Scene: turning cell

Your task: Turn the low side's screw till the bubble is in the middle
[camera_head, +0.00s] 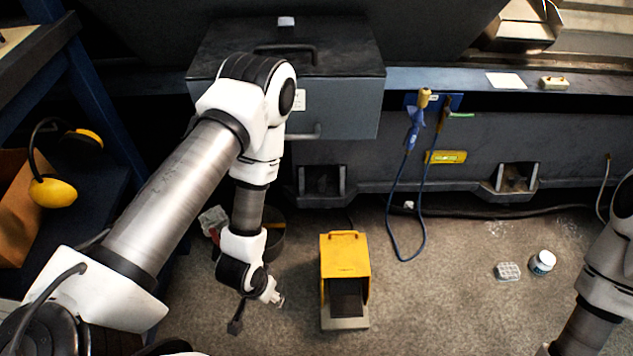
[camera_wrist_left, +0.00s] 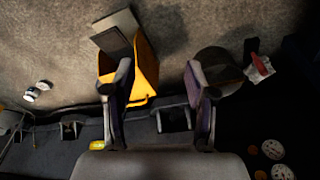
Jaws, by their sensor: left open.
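My left gripper (camera_head: 256,308) points down above the floor, left of the yellow foot pedal (camera_head: 345,250). In the left wrist view its two fingers (camera_wrist_left: 160,85) are spread with nothing between them. A small pale yellow block (camera_head: 553,83) lies on the machine's ledge at upper right; it may be the level, but no bubble can be made out. The machine base has a left foot pocket (camera_head: 322,182) and a right foot pocket (camera_head: 515,178); no screw is clear in either. My right arm enters at lower right, its gripper outside the picture.
A blue cable (camera_head: 395,225) hangs in a loop from the machine front. A dark bin (camera_head: 272,240) stands behind my left forearm. A white jar (camera_head: 542,262) and a small pale tray (camera_head: 508,271) are on the floor at right. Floor between pedal and tray is clear.

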